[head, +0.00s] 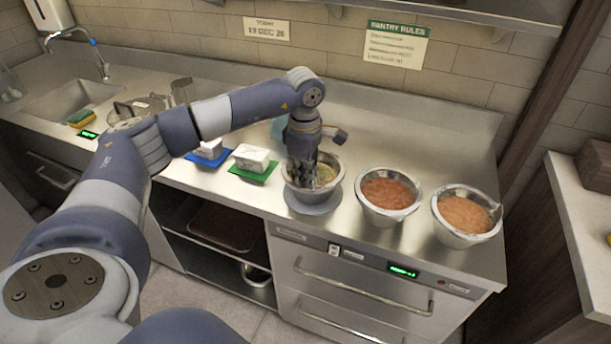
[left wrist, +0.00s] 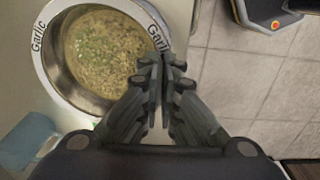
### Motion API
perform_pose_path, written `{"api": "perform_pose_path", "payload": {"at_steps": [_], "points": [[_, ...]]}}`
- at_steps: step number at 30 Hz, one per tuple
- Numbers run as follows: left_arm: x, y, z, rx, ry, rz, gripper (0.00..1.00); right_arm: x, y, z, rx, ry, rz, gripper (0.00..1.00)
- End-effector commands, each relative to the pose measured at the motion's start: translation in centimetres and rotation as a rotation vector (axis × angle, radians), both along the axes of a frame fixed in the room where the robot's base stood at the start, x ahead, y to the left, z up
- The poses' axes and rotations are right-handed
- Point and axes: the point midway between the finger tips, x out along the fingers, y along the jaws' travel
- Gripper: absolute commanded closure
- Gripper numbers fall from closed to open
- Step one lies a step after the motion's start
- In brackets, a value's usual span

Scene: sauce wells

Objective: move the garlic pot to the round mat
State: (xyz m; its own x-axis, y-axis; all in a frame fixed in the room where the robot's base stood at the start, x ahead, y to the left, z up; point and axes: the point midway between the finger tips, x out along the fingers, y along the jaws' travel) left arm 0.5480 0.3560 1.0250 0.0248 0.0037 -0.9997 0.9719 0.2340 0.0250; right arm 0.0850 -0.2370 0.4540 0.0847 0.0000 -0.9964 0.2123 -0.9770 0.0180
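The garlic pot (head: 327,181) is a steel bowl of pale, green-flecked sauce. In the head view it is at the round grey mat (head: 312,207), whose rim shows around its base; whether it rests fully on it I cannot tell. In the left wrist view the pot (left wrist: 58,75) has "Garlic" labels on its rim. My left gripper (head: 302,178) comes down over the pot from above. In the left wrist view its fingers (left wrist: 159,62) are closed together at the pot's rim, with the rim between the tips. My right gripper is not in view.
Two steel pots of orange-red sauce, one (head: 364,205) and another (head: 440,222), stand to the right. White blocks lie on a green mat (head: 262,178) and a blue mat (head: 222,160) at left. A sink (head: 75,98) is far left. The counter's front edge is close to the round mat.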

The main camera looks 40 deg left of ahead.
Motion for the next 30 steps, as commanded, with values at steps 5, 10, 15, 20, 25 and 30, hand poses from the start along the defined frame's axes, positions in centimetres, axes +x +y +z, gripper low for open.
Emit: {"api": "perform_pose_path", "payload": {"at_steps": [5, 10, 15, 20, 25, 30], "points": [[0.1, -0.02, -0.02, -0.001, -0.004, 0.0, 1.0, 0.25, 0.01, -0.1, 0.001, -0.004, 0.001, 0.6], [0.07, -0.02, -0.04, 0.0, -0.003, 0.0, 0.9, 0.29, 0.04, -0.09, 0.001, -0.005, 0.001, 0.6], [0.04, -0.02, -0.1, -0.001, -0.001, 0.0, 0.72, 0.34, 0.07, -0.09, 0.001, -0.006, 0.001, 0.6], [0.02, -0.02, -0.13, 0.0, 0.0, 0.0, 0.72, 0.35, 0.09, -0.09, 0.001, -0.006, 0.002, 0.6], [-0.1, -0.01, -0.32, 0.001, 0.004, -0.001, 0.45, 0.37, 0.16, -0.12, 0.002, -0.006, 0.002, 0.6], [-0.05, -0.01, -0.24, 0.001, 0.002, 0.0, 0.45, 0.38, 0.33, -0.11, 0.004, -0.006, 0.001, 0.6]]}}
